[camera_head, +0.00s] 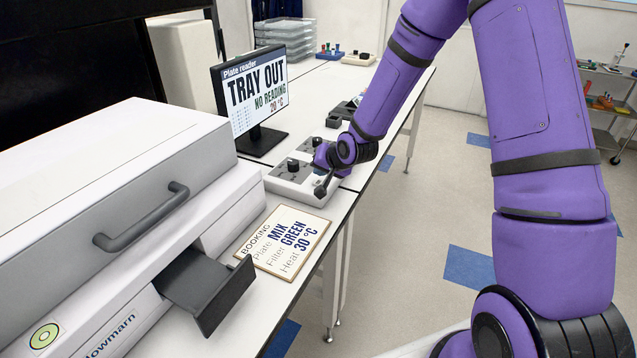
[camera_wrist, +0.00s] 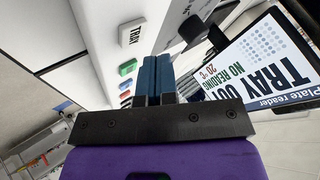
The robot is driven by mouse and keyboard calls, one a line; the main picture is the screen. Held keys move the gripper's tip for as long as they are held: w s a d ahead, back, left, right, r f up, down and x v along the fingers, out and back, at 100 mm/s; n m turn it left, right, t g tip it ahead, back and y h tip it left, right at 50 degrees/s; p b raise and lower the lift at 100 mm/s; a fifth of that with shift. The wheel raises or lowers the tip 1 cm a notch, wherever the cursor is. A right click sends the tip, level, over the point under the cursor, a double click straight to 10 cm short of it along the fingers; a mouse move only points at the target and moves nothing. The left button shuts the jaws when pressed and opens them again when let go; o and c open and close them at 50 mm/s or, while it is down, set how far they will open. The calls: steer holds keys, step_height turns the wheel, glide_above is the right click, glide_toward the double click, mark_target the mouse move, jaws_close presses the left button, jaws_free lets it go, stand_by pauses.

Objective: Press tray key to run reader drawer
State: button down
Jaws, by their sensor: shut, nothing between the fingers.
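The reader's dark drawer (camera_head: 205,287) sticks out from the front of the large white and grey reader (camera_head: 100,215). In the wrist view, the white key marked TRAY (camera_wrist: 131,32) stands up from the pale control panel (camera_head: 290,186), beyond and left of my fingertips. My gripper (camera_wrist: 157,60) is shut, with its blue fingers together and nothing between them. It appears apart from the TRAY key. In the head view my wrist covers the panel's right part, and the keys and fingertips are hidden. The screen (camera_head: 255,90) reads "TRAY OUT", "NO READING", "20 °C".
A green key (camera_wrist: 128,67) and other small coloured keys lie beside TRAY. Black knobs (camera_head: 292,165) rise from the panel. A booking card (camera_head: 284,240) reading MIX, GREEN, 30 °C lies in front. Stacked trays (camera_head: 286,35) stand at the back. Open floor lies right of the bench.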

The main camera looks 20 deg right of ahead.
mark_target(321, 182)
steer(key=shift+r, duration=2.25)
steer(key=shift+s+r, duration=0.1)
steer(key=shift+r, duration=0.2)
steer(key=s+d+r+n+g+h, duration=0.1)
steer(key=s+d+r+n+h, duration=0.1)
steer(key=s+r, duration=0.65)
steer(key=s+d+r+n+g+h, duration=0.1)
steer(key=s+d+r+h, duration=0.15)
steer(key=s+r, duration=0.65)
steer(key=s+d+r+n, duration=0.1)
steer(key=s+r, duration=0.2)
steer(key=s, duration=0.7)
steer(key=s+r+g+y, duration=0.1)
steer(key=s+r, duration=0.3)
steer(key=s, duration=0.6)
steer(key=shift+s+d+n, duration=0.15)
steer(key=shift+d+n, duration=0.25)
